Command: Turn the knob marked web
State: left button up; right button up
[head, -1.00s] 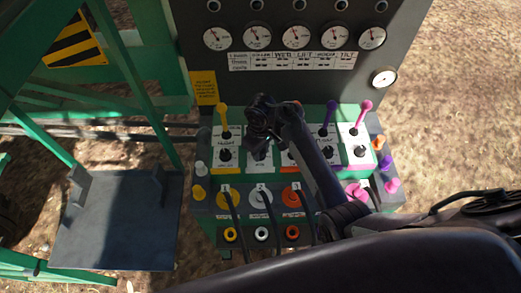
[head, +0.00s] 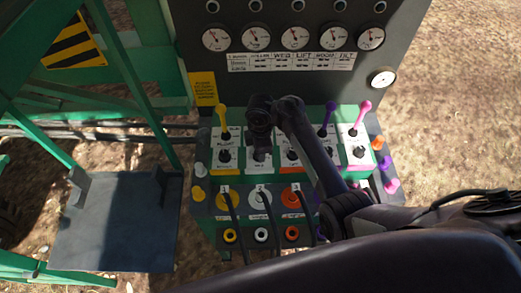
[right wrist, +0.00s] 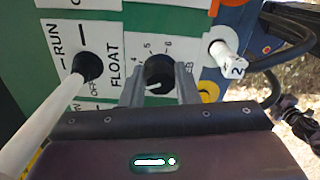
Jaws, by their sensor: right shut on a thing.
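The black knob (right wrist: 158,70) sits on a white plate with a dial numbered around 4, 5 and 6 in the right wrist view. Part of a label ending in "EB" shows just right of it. My right gripper (right wrist: 161,80) has its two grey fingers on either side of this knob and is shut on it. In the head view my right gripper (head: 260,153) is at the second panel from the left and covers its knob. My left gripper is not in view.
A black knob with a long white lever (right wrist: 86,66) stands close left, beside "RUN" and "FLOAT". A white plug with a black cable (right wrist: 228,62) is close right. More knobs, such as the leftmost one (head: 224,155), and coloured levers flank my arm. Gauges (head: 256,38) stand behind.

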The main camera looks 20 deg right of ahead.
jog(key=n, duration=0.3)
jog(key=shift+n, duration=1.8)
jog(key=shift+a, duration=0.1)
jog(key=o, duration=1)
jog(key=shift+w, duration=0.1)
